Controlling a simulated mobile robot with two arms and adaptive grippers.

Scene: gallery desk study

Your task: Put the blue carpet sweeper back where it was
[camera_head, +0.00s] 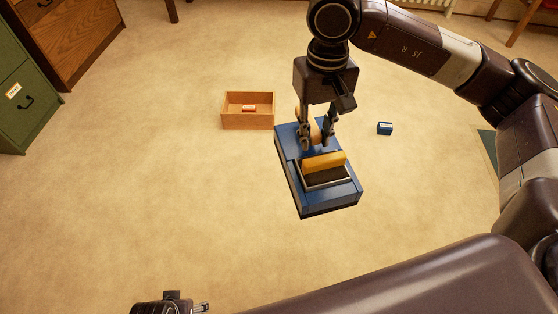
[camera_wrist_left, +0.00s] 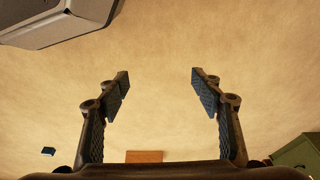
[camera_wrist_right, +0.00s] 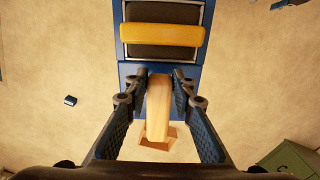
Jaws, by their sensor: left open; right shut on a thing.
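The blue carpet sweeper (camera_head: 287,160) has a blue body, a yellow roller over a dark panel, and a wooden handle. My right gripper (camera_head: 317,146) points down and is shut on the wooden handle, which shows between its fingers in the right wrist view (camera_wrist_right: 159,105). The sweeper body (camera_wrist_right: 133,72) lies beyond the fingertips there. I cannot tell for sure how far the sweeper is off the floor. My left gripper (camera_wrist_left: 160,92) is open and empty above bare carpet; only part of it shows at the bottom of the head view.
An open wooden box (camera_head: 235,125) holding a small orange-red thing stands behind the sweeper, to its left. A small blue block (camera_head: 385,128) lies on the carpet to the right. A green cabinet (camera_head: 15,95) and a wooden cabinet (camera_head: 75,45) stand far left. The left carpet is clear.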

